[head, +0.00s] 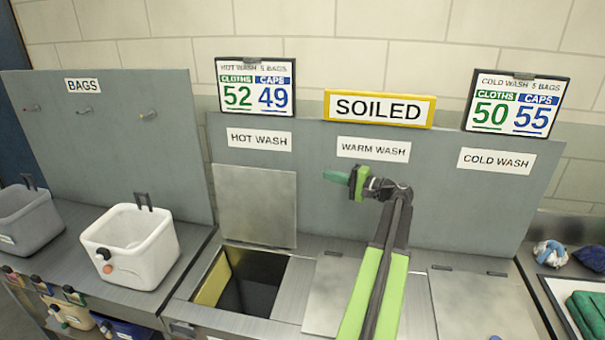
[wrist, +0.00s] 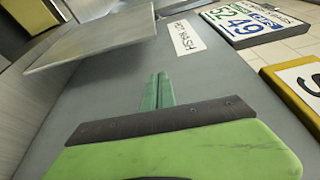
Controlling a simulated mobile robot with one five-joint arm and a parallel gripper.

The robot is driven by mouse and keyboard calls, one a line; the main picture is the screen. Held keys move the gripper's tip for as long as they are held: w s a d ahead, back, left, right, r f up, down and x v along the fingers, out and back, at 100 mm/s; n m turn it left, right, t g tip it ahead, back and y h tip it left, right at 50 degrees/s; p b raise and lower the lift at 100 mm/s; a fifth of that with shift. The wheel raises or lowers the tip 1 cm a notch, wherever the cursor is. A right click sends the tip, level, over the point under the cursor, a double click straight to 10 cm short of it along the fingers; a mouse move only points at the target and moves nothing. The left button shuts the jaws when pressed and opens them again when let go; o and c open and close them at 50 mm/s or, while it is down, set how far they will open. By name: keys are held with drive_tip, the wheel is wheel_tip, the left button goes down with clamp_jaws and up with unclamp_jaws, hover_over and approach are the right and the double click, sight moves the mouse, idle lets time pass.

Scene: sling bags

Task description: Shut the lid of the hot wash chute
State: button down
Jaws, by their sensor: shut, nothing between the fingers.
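The hot wash chute (head: 212,290) is an open dark rectangular hole in the counter below the HOT WASH label. Its metal lid (head: 255,204) stands upright, raised behind the hole against the grey back panel. The lid also shows at the upper left in the wrist view (wrist: 95,42), seen from its side. My gripper (head: 337,177) is to the right of the raised lid, at about the height of its upper part, and apart from it. Its green fingers, also in the wrist view (wrist: 158,92), are together and empty, pointing left in the head view.
The warm wash lid (head: 330,296) and the cold wash lid (head: 475,302) lie flat on the counter. A white bin (head: 155,250) stands left of the open chute. A yellow-framed SOILED sign (head: 379,108) is above. A tray with green cloth (head: 590,312) is at right.

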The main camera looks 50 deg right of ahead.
drive_tip(key=w+a, duration=0.1)
drive_tip(key=w, duration=0.9)
drive_tip(key=a, duration=0.1)
drive_tip(key=s+a, duration=0.1)
drive_tip(key=a, duration=0.2)
drive_tip(key=shift+s, duration=0.4)
